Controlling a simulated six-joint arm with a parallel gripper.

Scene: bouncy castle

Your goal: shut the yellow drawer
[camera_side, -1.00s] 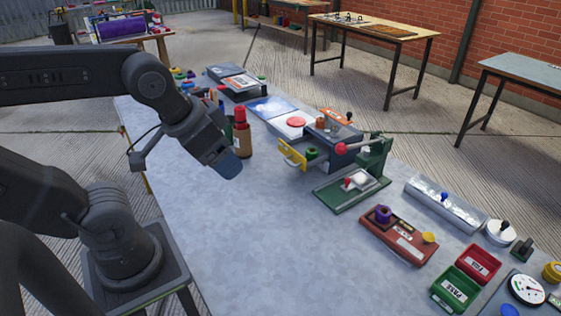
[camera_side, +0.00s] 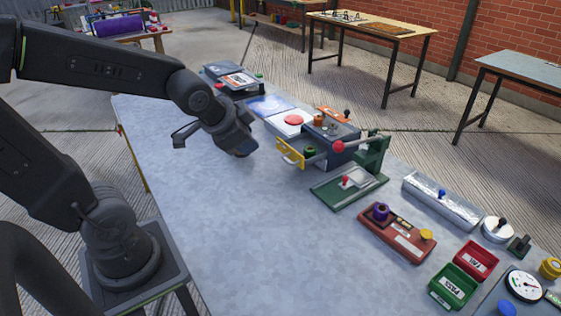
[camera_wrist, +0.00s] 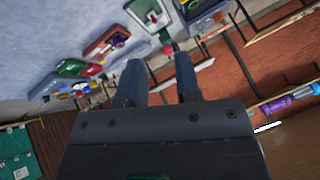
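The yellow drawer (camera_side: 290,152) stands pulled out from the left side of a dark blue-grey box (camera_side: 345,152). A green round piece (camera_side: 310,151) sits in or just behind its front. My gripper (camera_side: 246,150) is to the left of the drawer front, apart from it, low over the grey table. In the wrist view my gripper's two fingers (camera_wrist: 158,65) stand apart with nothing between them. I cannot make out the drawer clearly in the wrist view.
A green press (camera_side: 372,155) with a red-knobbed lever (camera_side: 338,146) stands just right of the box. A red block (camera_side: 398,233) and small red (camera_side: 475,262) and green (camera_side: 454,287) trays lie nearer. The table's front middle (camera_side: 270,240) is clear.

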